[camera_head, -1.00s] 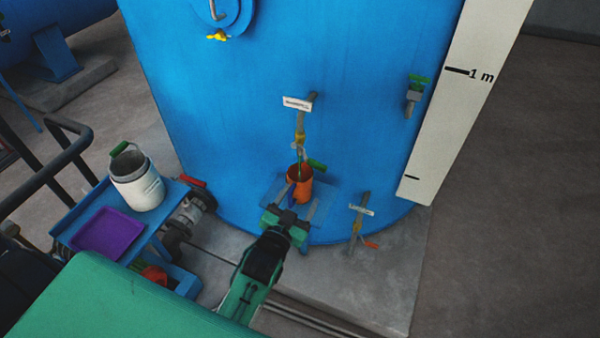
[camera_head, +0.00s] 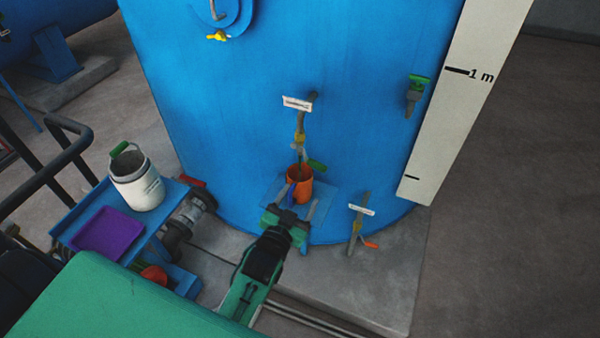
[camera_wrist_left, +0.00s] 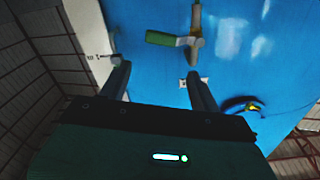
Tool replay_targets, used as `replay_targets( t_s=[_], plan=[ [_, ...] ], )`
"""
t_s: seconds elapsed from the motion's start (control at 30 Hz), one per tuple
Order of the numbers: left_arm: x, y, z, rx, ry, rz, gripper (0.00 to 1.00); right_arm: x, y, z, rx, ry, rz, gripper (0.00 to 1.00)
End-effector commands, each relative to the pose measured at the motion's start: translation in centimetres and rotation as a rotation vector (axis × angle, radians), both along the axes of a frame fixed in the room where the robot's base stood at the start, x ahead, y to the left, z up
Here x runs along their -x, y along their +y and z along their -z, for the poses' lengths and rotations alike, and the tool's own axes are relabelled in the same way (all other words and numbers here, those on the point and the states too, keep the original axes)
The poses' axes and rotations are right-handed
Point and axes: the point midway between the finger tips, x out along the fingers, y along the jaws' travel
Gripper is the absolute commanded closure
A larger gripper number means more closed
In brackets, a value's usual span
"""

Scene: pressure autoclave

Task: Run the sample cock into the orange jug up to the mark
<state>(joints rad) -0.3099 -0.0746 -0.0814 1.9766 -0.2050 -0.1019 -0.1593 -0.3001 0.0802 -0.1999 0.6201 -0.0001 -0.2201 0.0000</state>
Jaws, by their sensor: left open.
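The orange jug (camera_head: 301,188) stands upright on a small bracket shelf (camera_head: 325,196) at the foot of the blue tank. The sample cock (camera_head: 300,135) hangs above it, with a white label at the top and its outlet over the jug's mouth. Its green lever (camera_head: 316,165) points right; the lever also shows in the left wrist view (camera_wrist_left: 165,38), ahead of my fingers. My left gripper (camera_head: 288,213) is open and empty, just in front of and below the jug. The jug's mark and liquid level are too small to tell. My right gripper is not in view.
Another labelled cock with an orange lever (camera_head: 370,244) stands low at the right. A green-handled valve (camera_head: 415,88) is beside the white scale board (camera_head: 455,110). A blue cart (camera_head: 70,238) at left bears a white container (camera_head: 138,185) and purple tray (camera_head: 105,232).

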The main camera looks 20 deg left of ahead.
Motion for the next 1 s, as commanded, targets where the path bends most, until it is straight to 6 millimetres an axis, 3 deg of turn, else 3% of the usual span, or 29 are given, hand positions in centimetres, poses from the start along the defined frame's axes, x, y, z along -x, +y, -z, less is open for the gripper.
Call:
replay_targets(
  t_s=[0.53, 1.0],
  plan=[
    [-0.9, -0.2, 0.8, -0.002, -0.001, -0.001, 0.36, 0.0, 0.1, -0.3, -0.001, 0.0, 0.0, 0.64],
    [-8.5, -0.5, 0.5, -0.002, -0.002, 0.001, 0.36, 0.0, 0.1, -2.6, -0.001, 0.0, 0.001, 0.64]
  ],
)
